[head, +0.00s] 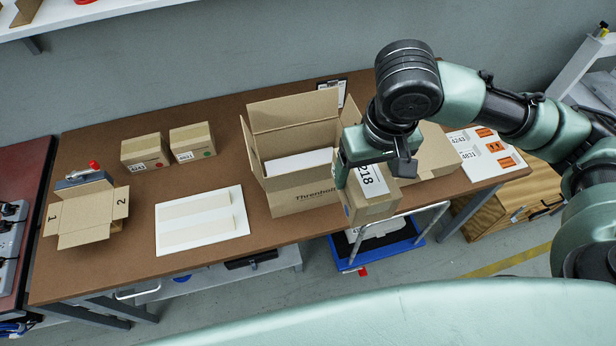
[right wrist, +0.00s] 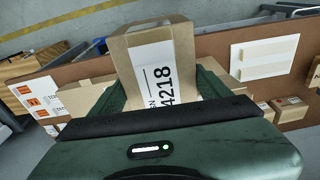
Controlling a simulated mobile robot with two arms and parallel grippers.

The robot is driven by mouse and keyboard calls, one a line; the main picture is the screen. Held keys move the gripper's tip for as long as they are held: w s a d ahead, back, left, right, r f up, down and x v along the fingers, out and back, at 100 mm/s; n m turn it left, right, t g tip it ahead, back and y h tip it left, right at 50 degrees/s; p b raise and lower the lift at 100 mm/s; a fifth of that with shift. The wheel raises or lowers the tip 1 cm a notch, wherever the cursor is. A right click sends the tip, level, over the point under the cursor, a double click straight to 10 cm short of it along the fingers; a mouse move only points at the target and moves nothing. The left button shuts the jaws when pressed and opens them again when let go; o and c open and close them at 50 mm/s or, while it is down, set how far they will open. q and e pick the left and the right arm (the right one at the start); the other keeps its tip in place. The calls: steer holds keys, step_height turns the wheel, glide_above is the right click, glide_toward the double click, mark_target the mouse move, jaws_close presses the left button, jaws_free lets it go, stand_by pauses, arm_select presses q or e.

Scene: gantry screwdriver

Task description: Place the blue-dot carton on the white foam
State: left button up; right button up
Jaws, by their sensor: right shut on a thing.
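My right gripper (head: 374,160) is shut on a brown carton (head: 372,209) with a white label reading 4218. A small bluish mark shows on the carton's left side in the head view. The carton is held in the air at the table's front edge, just right of the open Threshold box. In the right wrist view the carton (right wrist: 143,52) sits between the fingers. A flat white sheet with two pale strips (head: 240,203) lies on the table, left of the box. Another white slab (head: 300,161) shows inside the box. My left gripper is not in view.
The open Threshold box (head: 305,200) stands between the held carton and the white sheet. Two small cartons (head: 145,152) (head: 192,142) stand behind the sheet. An open small box (head: 88,215) is at left. Orange-marked white sheets (head: 480,150) lie at right.

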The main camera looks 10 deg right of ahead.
step_height(320, 180, down, 13)
steer(key=b, duration=1.3)
step_height(320, 180, up, 10)
steer(key=p, duration=1)
steer(key=shift+f, duration=0.35)
